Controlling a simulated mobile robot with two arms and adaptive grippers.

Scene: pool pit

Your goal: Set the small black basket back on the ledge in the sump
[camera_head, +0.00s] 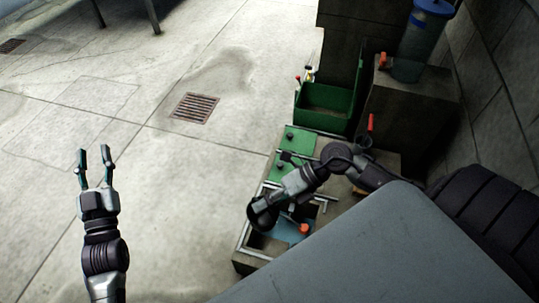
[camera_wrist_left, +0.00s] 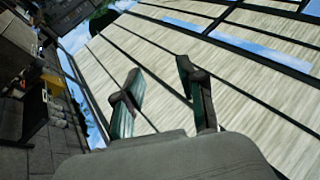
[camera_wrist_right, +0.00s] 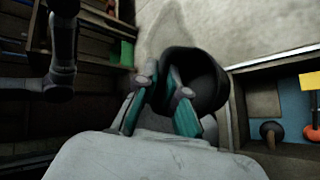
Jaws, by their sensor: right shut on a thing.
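The small black basket (camera_wrist_right: 208,82) is a dark round cup, tilted, with its open mouth partly visible in the right wrist view. My right gripper (camera_wrist_right: 165,80) is shut on its near wall. In the head view the basket (camera_head: 262,216) hangs at the end of my right arm, over the left part of the sump (camera_head: 238,257). The ledge cannot be made out clearly. My left gripper (camera_head: 94,162) is open and empty, above the paving on the left.
An orange knob (camera_head: 303,228) shows inside the sump. A floor grate (camera_head: 195,108) lies in the open paving.

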